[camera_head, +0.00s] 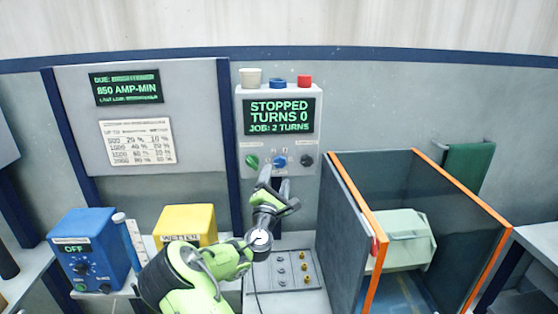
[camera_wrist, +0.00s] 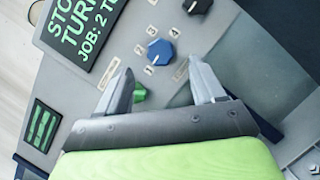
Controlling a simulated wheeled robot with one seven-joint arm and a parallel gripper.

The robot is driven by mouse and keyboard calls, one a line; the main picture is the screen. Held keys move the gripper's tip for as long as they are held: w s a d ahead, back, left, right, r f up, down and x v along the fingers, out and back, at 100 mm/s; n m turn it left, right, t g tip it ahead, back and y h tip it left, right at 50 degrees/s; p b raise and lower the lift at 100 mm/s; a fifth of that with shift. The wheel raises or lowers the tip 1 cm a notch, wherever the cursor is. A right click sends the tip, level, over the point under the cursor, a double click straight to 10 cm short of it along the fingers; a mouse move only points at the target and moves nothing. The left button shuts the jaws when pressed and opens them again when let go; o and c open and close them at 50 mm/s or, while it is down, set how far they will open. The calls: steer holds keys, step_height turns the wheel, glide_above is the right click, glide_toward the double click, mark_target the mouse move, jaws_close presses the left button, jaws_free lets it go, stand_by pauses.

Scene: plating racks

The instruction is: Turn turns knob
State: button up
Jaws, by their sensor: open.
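A grey control box (camera_head: 244,120) on the wall carries a screen (camera_head: 279,115) reading "STOPPED, TURNS 0, JOB: 2 TURNS". Below the screen are a green knob or button (camera_head: 252,161), a blue knob (camera_head: 279,161) with small position labels around it, and a black knob (camera_head: 306,160). I take the blue one for the turns knob; its name label is too small to read. My gripper (camera_head: 275,181) is open just below it. In the wrist view, the blue knob (camera_wrist: 160,50) lies ahead of the gap between my fingers (camera_wrist: 160,68), apparently untouched. The left finger partly hides the green control (camera_wrist: 139,93).
A cup, a blue ring and a red piece (camera_head: 304,81) sit on top of the box. A blue unit reading "OFF" (camera_head: 93,252) and a yellow box (camera_head: 186,222) stand left. An orange-edged dark enclosure (camera_head: 352,225) stands close on the right. A panel with brass fittings (camera_head: 288,269) is below.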

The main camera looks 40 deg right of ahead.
mark_target(280, 164)
steer(key=p+x, duration=0.1)
steer(key=x, duration=0.5)
steer(key=c, duration=1.1)
steer(key=shift+o, duration=0.2)
steer(key=shift+m, duration=0.5)
steer(key=m+g, duration=0.1)
steer(key=m, duration=0.2)
steer(key=m+g, duration=0.1)
steer(key=m, duration=0.2)
steer(key=shift+r+g+y, duration=0.15)
steer(key=shift+g+y, duration=0.25)
steer(key=m+y, duration=0.1)
steer(key=m, duration=0.1)
steer(key=m+g, duration=0.1)
steer(key=m, duration=0.2)
steer(key=shift+y, duration=0.4)
